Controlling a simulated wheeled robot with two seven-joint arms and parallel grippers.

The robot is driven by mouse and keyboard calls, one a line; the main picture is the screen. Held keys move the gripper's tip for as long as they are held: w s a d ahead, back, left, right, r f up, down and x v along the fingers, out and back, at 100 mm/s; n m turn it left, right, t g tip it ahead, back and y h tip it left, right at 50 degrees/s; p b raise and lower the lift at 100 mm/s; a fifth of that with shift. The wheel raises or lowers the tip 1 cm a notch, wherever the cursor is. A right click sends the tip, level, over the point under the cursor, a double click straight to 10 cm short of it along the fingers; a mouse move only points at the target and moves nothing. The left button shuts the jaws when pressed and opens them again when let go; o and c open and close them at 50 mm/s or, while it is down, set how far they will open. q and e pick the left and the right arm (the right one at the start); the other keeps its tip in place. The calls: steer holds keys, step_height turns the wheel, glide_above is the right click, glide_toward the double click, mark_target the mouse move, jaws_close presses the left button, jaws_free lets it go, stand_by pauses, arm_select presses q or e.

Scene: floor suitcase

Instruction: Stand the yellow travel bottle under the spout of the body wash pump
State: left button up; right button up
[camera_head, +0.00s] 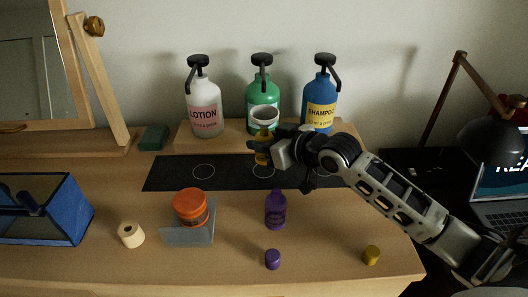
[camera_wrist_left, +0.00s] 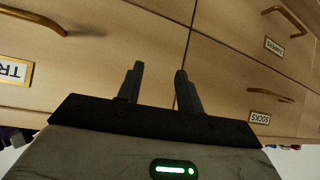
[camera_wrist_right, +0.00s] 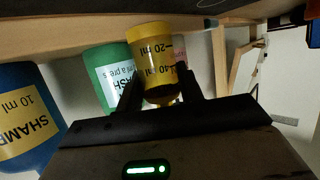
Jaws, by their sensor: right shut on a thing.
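The green body wash pump (camera_head: 263,92) stands on a low wooden riser between the white lotion pump and the blue shampoo pump; its spout points forward. My right gripper (camera_head: 264,147) is shut on the yellow travel bottle (camera_head: 262,158) in front of the green pump, above the dark mat. The bottle, with its ml marks, shows large between the fingers in the right wrist view (camera_wrist_right: 162,55). The bottle's height above the mat is unclear. My left gripper (camera_wrist_left: 158,80) is open and empty, facing drawer fronts.
The dark mat (camera_head: 165,176) has white circles. A purple bottle (camera_head: 276,212), purple cap (camera_head: 272,259), yellow cap (camera_head: 371,255), orange jar (camera_head: 190,206) and paper roll (camera_head: 131,235) stand in front. A blue case (camera_head: 70,215) is left; lamp (camera_head: 492,140) and laptop (camera_head: 505,180) right.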

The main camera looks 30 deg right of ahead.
steer(key=shift+w+f, duration=0.2)
steer(key=shift+f, duration=1.6)
steer(key=shift+f, duration=0.15)
steer(key=o, duration=1)
steer(key=v, duration=1.2)
